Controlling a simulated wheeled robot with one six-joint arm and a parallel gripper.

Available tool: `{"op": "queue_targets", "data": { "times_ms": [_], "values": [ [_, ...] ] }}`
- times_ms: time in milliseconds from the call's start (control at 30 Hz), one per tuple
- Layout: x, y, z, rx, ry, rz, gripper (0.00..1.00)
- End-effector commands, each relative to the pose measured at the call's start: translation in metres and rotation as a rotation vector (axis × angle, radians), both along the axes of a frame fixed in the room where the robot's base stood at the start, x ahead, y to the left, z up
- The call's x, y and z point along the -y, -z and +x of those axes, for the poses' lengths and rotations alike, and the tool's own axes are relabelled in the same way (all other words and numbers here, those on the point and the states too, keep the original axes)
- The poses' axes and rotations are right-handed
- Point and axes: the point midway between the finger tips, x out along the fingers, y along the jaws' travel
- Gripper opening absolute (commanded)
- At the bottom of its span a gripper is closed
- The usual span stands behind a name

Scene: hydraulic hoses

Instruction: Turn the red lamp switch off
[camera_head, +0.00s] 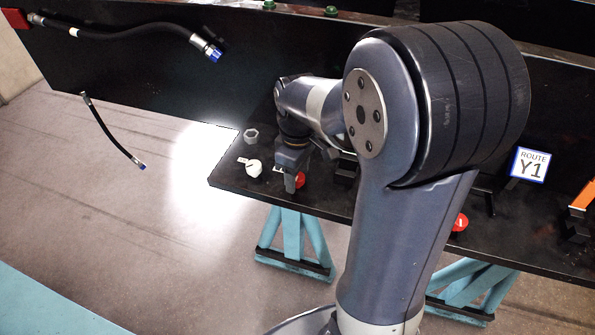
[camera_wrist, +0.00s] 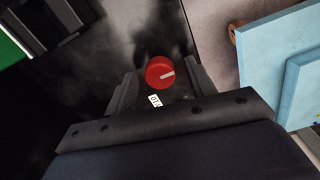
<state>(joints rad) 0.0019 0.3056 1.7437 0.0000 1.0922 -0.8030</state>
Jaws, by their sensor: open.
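A round red switch knob (camera_wrist: 158,70) with a white pointer mark shows in the wrist view; the mark points to the right. A small white label (camera_wrist: 155,101) lies beside it, its text hard to read. My gripper (camera_wrist: 163,82) is open, with one finger on each side of the knob in the picture; I cannot tell whether they touch it. In the head view my gripper (camera_head: 289,182) points down at the dark bench, and a red knob (camera_head: 300,180) shows partly hidden just behind it.
A white knob (camera_head: 254,168) and a grey hex nut (camera_head: 251,135) are left of my gripper. Another red knob (camera_head: 460,222) is farther right, near a "ROUTE Y1" sign (camera_head: 529,165). A black hose (camera_head: 125,32) hangs upper left. My arm hides the bench's middle.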

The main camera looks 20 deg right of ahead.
Motion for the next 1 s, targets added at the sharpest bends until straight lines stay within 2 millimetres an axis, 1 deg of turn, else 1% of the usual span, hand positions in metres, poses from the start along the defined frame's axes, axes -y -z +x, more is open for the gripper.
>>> {"op": "queue_targets", "data": {
  "times_ms": [67,167,500,600,700,800,1000],
  "values": [
    [0.0,-0.003,0.0,0.001,0.0,0.0,0.52],
    [0.0,-0.014,0.001,0.004,0.0,0.0,0.52],
    [0.0,-0.08,0.001,0.006,0.0,0.0,0.52],
    [0.0,-0.094,0.001,0.004,0.0,-0.001,0.52],
    [0.0,-0.103,0.0,0.002,0.0,-0.001,0.52],
    [0.0,-0.108,0.0,0.001,0.0,0.0,0.52],
    [0.0,-0.108,0.0,0.0,0.0,0.0,0.52]
  ]
}}
